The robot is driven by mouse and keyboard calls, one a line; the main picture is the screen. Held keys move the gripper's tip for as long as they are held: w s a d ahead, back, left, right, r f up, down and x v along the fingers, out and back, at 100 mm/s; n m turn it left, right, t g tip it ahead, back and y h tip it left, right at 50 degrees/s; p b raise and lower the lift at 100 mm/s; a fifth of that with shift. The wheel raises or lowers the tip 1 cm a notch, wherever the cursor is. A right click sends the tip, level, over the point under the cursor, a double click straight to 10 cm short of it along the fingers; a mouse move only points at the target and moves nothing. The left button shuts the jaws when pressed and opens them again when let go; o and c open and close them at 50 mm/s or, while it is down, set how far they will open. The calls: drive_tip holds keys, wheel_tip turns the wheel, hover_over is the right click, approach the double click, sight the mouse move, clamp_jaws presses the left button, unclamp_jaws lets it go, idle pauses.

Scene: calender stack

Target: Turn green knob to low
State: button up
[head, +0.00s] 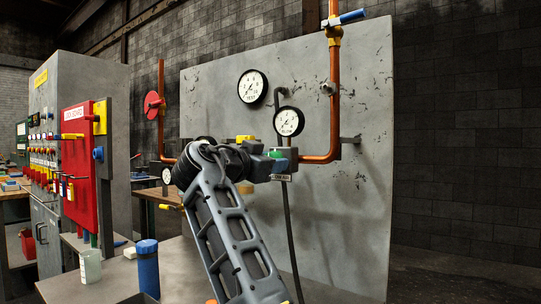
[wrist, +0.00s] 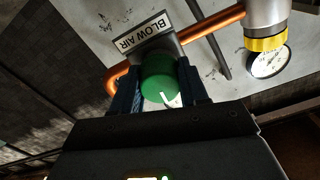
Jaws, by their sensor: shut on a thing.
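The green knob (wrist: 160,78) sits between the two dark fingers of my gripper (wrist: 161,84) in the wrist view. The fingers are closed on its left and right sides. A white mark shows on the knob's near face, at its lower right; no scale with a low setting is legible. Behind the knob is a grey valve body with a plate reading BLOW AIR (wrist: 142,33), which appears upside down. In the head view, a bit of the green knob (head: 277,154) shows at the end of my arm, and the fingers largely hide the rest.
Copper pipe (head: 333,110) with a blue-handled valve (head: 345,18) runs over the grey panel (head: 220,100). Two gauges, (head: 252,87) and a lower gauge (head: 289,121), sit above my gripper. A red board (head: 78,155) stands left; a blue bottle (head: 148,268) and beaker (head: 90,267) stand low left.

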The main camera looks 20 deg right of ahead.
drive_tip(key=n+p, duration=0.2)
drive_tip(key=n, duration=0.2)
drive_tip(key=shift+n+p, duration=0.3)
drive_tip(key=shift+p, duration=0.1)
drive_tip(key=n+p, duration=0.2)
drive_tip(key=n, duration=0.1)
drive_tip(key=shift+n+p, duration=0.4)
drive_tip(key=n+p, duration=0.3)
drive_tip(key=shift+n, duration=0.3)
drive_tip(key=n+p, duration=0.4)
drive_tip(key=shift+n, duration=0.3)
drive_tip(key=n+p, duration=0.3)
drive_tip(key=p, duration=0.1)
drive_tip(key=shift+s+n, duration=0.1)
drive_tip(key=shift+n, duration=0.2)
drive_tip(key=n+p, duration=0.3)
drive_tip(key=shift+n, duration=0.3)
drive_tip(key=n, duration=0.3)
drive_tip(key=shift+f+p, duration=0.15)
drive_tip(key=shift+p, duration=0.15)
drive_tip(key=shift+n, duration=1.9)
